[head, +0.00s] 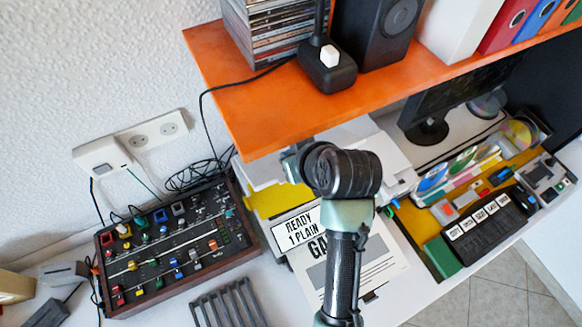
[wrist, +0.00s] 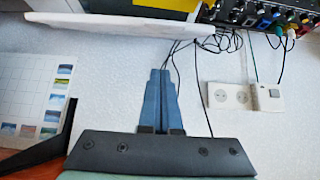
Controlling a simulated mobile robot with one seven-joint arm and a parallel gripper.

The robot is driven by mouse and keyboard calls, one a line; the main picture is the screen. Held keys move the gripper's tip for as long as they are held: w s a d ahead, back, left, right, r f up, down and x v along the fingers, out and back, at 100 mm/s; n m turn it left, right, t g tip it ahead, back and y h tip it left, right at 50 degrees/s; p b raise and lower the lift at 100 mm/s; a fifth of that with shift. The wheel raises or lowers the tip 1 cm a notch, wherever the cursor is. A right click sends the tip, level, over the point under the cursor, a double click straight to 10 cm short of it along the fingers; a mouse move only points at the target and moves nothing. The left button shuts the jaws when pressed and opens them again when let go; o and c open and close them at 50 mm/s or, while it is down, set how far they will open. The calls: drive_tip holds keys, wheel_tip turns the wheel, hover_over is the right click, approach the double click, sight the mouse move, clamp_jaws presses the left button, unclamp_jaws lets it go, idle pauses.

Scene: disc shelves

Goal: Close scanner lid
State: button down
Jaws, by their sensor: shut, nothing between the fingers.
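The scanner (head: 397,168) is a white machine under the orange shelf in the head view, partly hidden behind my arm. A yellow panel and a display reading "READY 1 PLAIN" show at its left front. In the wrist view a long pale slab (wrist: 90,22), which looks like the scanner's lid, crosses the top left, with a yellow patch beyond it. I cannot tell how far the lid stands open. My gripper (wrist: 160,72) has its two blue fingers together and empty, pointing toward the slab, apart from it in the picture. In the head view my arm's wrist hides the fingers.
The orange shelf (head: 270,105) overhangs the scanner closely. A mixer (head: 178,247) with colored knobs stands left, with loose black cables between it and the scanner. A wall socket (head: 150,134) is behind.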

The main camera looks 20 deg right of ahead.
drive_tip(key=x, duration=0.2)
drive_tip(key=shift+w+f, duration=0.1)
drive_tip(key=shift+f, duration=0.35)
drive_tip(key=shift+s+f+p, duration=0.6)
drive_tip(key=shift+s+f, duration=0.15)
drive_tip(key=shift+f, duration=0.2)
drive_tip(key=shift+s+f, duration=0.3)
drive_tip(key=shift+f, duration=0.15)
